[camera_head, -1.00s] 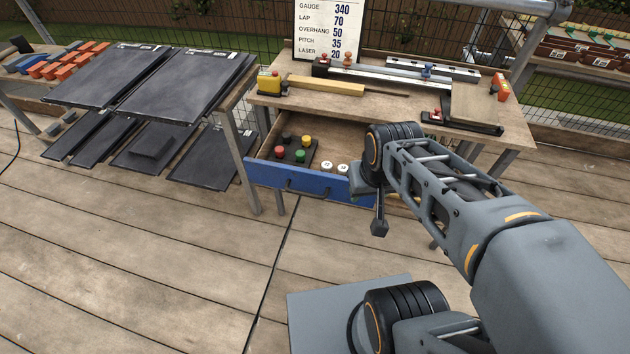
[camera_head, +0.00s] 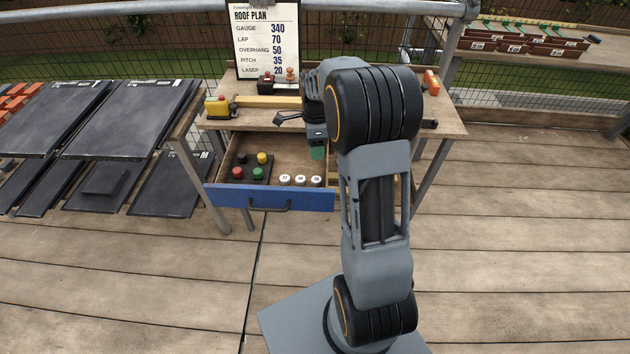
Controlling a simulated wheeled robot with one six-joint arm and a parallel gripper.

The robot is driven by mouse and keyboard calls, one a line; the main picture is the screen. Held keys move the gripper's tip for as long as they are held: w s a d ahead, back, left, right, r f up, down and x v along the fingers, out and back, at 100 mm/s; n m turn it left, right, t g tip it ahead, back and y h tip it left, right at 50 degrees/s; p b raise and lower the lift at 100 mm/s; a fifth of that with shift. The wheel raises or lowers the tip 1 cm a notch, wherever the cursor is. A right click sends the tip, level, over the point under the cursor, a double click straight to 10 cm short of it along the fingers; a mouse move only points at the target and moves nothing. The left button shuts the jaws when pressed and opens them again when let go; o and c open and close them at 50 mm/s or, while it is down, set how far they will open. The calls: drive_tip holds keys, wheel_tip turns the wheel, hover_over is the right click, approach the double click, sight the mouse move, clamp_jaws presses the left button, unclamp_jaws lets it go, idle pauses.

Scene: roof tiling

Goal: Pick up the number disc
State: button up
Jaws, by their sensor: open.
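Several small white discs with dark numbers stand in the open blue-fronted drawer (camera_head: 235,196) of the workbench. Three show in a row: a left one (camera_head: 285,180), a middle one (camera_head: 300,181) and a right one (camera_head: 316,181). Their numbers are too small to read surely. My gripper (camera_head: 317,150) is small in the picture, at the far end of my arm, above and behind the right disc as seen here. It is open and apart from the discs. My arm hides the right part of the drawer.
Coloured knobs on a dark block (camera_head: 252,172) stand left of the discs. The workbench top (camera_head: 450,122) holds a yellow tool (camera_head: 219,107), and a roof plan board (camera_head: 267,40) stands behind. Dark tiles (camera_head: 130,118) lie on the left. The deck at right is clear.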

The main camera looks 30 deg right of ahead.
sight(316, 179)
drive_tip(key=f, duration=0.3)
drive_tip(key=s+f+b, duration=0.1)
drive_tip(key=f, duration=0.7)
drive_tip(key=shift+s+a+f+b, duration=0.15)
drive_tip(key=shift+s+a+b, duration=0.1)
drive_tip(key=shift+a+b, duration=0.15)
drive_tip(key=c, duration=0.7)
